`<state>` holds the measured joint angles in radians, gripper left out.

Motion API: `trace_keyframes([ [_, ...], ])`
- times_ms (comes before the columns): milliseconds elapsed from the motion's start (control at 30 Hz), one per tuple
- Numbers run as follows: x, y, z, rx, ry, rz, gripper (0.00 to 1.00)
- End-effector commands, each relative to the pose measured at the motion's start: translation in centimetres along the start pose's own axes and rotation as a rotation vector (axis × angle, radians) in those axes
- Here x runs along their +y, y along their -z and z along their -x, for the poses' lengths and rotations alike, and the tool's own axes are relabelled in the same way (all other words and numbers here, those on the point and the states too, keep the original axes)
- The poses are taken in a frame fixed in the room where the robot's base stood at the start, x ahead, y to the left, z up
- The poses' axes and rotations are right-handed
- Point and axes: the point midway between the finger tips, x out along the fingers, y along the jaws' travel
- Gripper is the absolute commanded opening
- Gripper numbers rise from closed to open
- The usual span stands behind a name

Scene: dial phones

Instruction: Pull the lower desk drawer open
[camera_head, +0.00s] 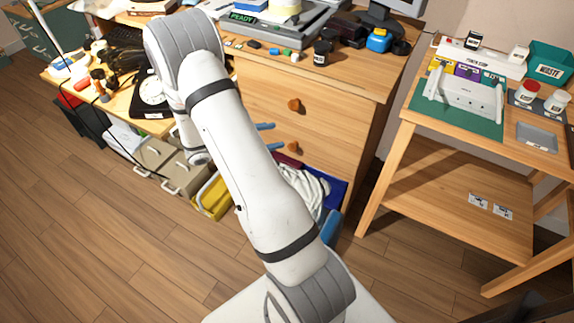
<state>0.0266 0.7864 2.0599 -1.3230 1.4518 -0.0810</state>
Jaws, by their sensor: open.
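The wooden desk's drawer front shows in the head view. The upper drawer (268,88) has a round orange-brown knob (294,105). The lower drawer (310,132) has a similar knob (292,148) and looks shut. My gripper (277,136) shows only as two blue fingers that stick out from behind my white arm. The fingers are apart, with nothing seen between them. They lie just left of the lower knob, the lower finger closest to it. I cannot tell whether it touches. My arm hides the gripper's body and the left part of the drawer fronts.
Below the drawers are a coiled white cable (312,186), a yellow item (212,198) and blue items. Grey boxes (185,173) stand at the left. A wooden side table (455,208) stands at the right. Wooden floor (100,240) is clear at the front left.

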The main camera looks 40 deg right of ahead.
Motion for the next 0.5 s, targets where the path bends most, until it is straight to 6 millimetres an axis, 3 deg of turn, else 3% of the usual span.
trace_keyframes([
  [33, -0.2, 4.9, -1.1, -0.036, -0.042, 0.052, 0.54],
  [200, 0.3, 12.3, -2.8, -0.120, -0.173, 0.170, 0.54],
  [333, 0.5, 15.2, -3.2, -0.151, -0.229, 0.215, 0.54],
  [500, 0.8, 16.0, -4.3, -0.161, -0.250, 0.231, 0.54],
])
